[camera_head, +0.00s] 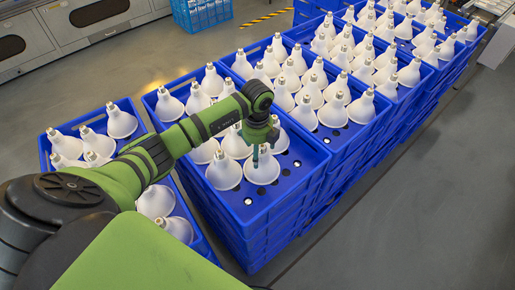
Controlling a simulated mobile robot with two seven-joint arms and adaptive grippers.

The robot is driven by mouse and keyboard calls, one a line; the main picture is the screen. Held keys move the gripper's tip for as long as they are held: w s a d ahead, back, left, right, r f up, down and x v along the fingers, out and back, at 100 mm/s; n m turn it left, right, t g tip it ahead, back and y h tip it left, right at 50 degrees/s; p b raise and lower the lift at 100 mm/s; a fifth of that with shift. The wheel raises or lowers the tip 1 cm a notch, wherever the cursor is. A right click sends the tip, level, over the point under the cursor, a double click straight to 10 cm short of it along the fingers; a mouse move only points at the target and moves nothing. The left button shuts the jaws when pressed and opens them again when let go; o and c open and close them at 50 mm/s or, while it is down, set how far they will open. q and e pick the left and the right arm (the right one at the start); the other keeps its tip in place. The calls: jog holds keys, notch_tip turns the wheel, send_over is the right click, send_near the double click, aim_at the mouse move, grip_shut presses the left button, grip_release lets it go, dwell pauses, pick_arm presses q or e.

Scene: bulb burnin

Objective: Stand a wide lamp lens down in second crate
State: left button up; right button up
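Several white wide lamps with metal screw bases stand lens down in the blue crate (310,187) in front of me. My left gripper (256,163) points straight down into the front part of this crate, at the neck of one wide lamp (263,175). The gripper hides that lamp's base, so I cannot tell whether the fingers are closed on it. Another lamp (223,172) stands just left of it. Dark holes show in the bare crate floor to the right of the gripper. My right gripper is not in view.
A blue crate (43,150) with more lamps is at the left, partly behind my arm. Full crates stand behind, including one crate (377,128) at the right. Grey floor (440,200) is clear at the right. Grey machines (85,25) line the back left.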

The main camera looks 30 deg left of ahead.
pick_arm(q)
jog(key=shift+r, duration=0.25)
jog(key=shift+w+r, duration=0.1)
jog(key=shift+r, duration=0.15)
notch_tip(320, 180, up, 11)
jog(key=b, duration=0.3)
jog(key=shift+r, duration=0.15)
